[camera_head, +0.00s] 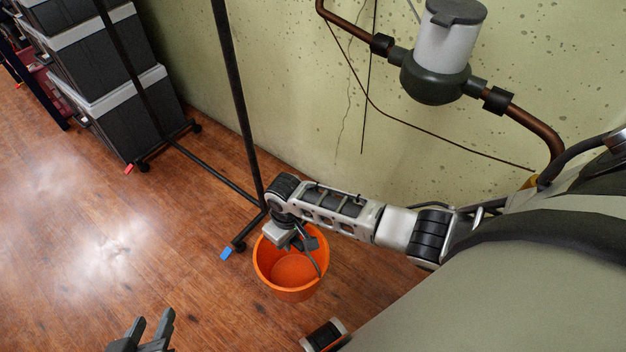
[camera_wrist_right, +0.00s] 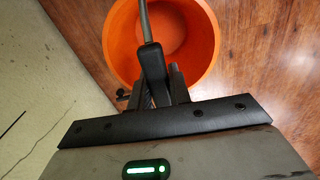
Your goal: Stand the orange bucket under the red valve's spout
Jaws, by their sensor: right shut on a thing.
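The orange bucket (camera_head: 268,277) is upright and empty near the wall, below my right forearm in the head view. In the right wrist view the bucket (camera_wrist_right: 204,45) fills the upper middle, and its thin grey handle (camera_wrist_right: 146,22) runs up across the opening. My right gripper (camera_head: 308,244) is over the bucket's mouth, shut on the dark grip of the handle; its fingers (camera_wrist_right: 162,88) also show in the right wrist view. I cannot tell whether the bucket touches the floor. My left gripper (camera_head: 153,325) is open and empty at the bottom left. I see no red valve or spout.
A black wheeled rack (camera_head: 240,110) stands just left of the bucket, close to the wall. Stacked grey bins (camera_head: 125,115) are at the upper left. A copper pipe with a grey meter (camera_head: 437,75) runs along the wall. The wooden floor (camera_head: 90,240) at left is clear.

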